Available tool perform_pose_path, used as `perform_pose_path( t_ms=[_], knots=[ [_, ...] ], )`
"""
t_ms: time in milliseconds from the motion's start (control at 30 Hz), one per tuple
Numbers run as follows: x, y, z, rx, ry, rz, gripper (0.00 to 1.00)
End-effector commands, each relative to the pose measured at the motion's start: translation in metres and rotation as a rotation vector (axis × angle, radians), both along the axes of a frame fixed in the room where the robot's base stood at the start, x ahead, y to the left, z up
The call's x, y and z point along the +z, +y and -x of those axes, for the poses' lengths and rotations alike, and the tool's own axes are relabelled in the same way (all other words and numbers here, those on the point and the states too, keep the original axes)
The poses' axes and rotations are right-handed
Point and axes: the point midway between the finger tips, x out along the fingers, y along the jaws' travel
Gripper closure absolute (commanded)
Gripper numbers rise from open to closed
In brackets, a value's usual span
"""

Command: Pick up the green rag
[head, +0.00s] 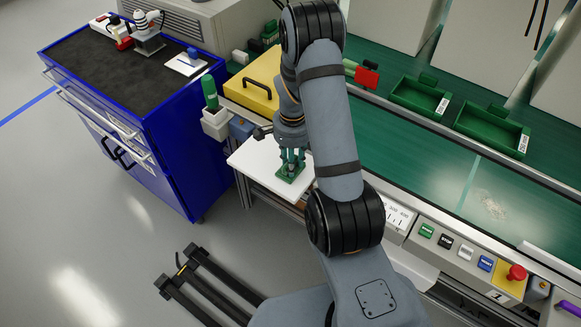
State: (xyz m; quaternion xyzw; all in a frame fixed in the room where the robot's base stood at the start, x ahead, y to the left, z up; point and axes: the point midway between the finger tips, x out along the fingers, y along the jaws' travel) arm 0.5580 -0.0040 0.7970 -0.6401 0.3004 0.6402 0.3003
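A small flat green piece (290,174) lies at the right part of a white board (254,166); it may be the green rag, but it is too small to be sure. My gripper (292,166) points down directly over this green piece, with its fingertips at or very near it. I cannot tell whether the fingers touch it or how far apart they are. My arm hides the right edge of the white board.
A green bottle-like object (210,92) stands in a white holder (215,122) left of the board. A yellow case (258,84) sits behind. A blue cabinet (165,135) stands at left. Green trays (419,96) and a control panel with a red button (516,272) are at right.

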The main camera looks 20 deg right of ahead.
Motion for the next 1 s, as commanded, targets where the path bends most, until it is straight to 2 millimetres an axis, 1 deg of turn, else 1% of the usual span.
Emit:
perform_pose_path(
  t_ms=[67,367,667,767,867,967,1000],
  knots=[
    [0.0,0.0,0.0,0.0,0.0,0.0,0.78],
    [0.0,0.0,0.0,0.0,0.0,0.0,0.96],
    [0.002,0.0,0.0,0.0,-0.001,0.0,0.96],
    [0.007,0.0,-0.001,0.001,-0.003,0.0,0.96],
    [0.018,0.0,-0.002,0.001,-0.006,0.001,0.96],
    [0.035,0.0,-0.002,0.0,-0.008,0.0,0.96],
    [0.044,-0.001,-0.002,0.0,-0.008,0.001,0.96]
  ],
)
